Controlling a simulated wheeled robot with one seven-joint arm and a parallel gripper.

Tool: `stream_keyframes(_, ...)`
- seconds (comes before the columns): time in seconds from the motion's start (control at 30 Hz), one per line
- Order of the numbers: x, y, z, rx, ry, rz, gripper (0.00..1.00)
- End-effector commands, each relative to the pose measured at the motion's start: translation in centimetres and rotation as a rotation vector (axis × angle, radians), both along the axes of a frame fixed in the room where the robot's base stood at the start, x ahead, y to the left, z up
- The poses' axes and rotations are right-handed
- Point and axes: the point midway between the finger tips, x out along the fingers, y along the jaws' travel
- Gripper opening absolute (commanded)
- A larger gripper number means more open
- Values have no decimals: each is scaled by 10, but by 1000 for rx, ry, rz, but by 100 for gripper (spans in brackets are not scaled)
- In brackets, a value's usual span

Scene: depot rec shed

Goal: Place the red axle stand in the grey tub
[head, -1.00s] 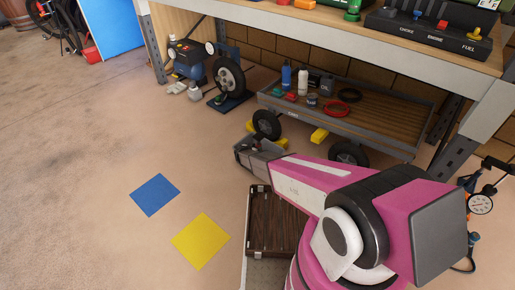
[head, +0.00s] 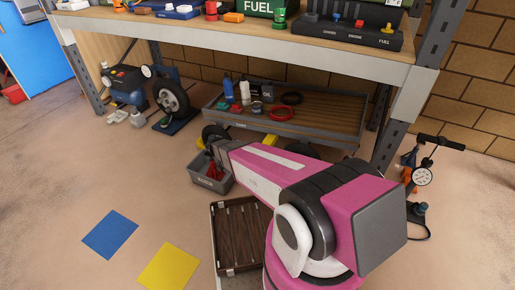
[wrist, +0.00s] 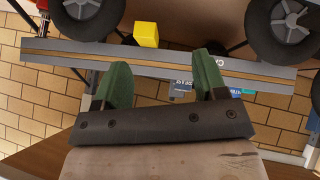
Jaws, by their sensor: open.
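The grey tub (head: 208,183) stands on the floor in front of the low cart. The red axle stand (head: 213,170) shows as a red shape inside the tub, partly hidden by the tub's wall and my arm. In the head view the end of my arm is above and beside the tub's back right, with the fingers not clear. In the wrist view my gripper (wrist: 160,78) has two green fingers wide apart with nothing between them. Neither the tub nor the stand can be made out for certain in the wrist view.
The cart (head: 330,138) with bottles and tins stands under the workbench (head: 330,52). A brown slatted crate (head: 215,240) lies near my base. Blue (head: 110,234) and yellow (head: 168,270) floor squares lie at left. A yellow block (wrist: 146,34) is near the cart.

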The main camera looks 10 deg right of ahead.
Motion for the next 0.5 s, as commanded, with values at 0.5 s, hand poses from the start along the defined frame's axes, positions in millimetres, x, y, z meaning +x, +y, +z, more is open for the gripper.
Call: stream_keyframes(0.5,-168,-98,165,428,520,309,65)
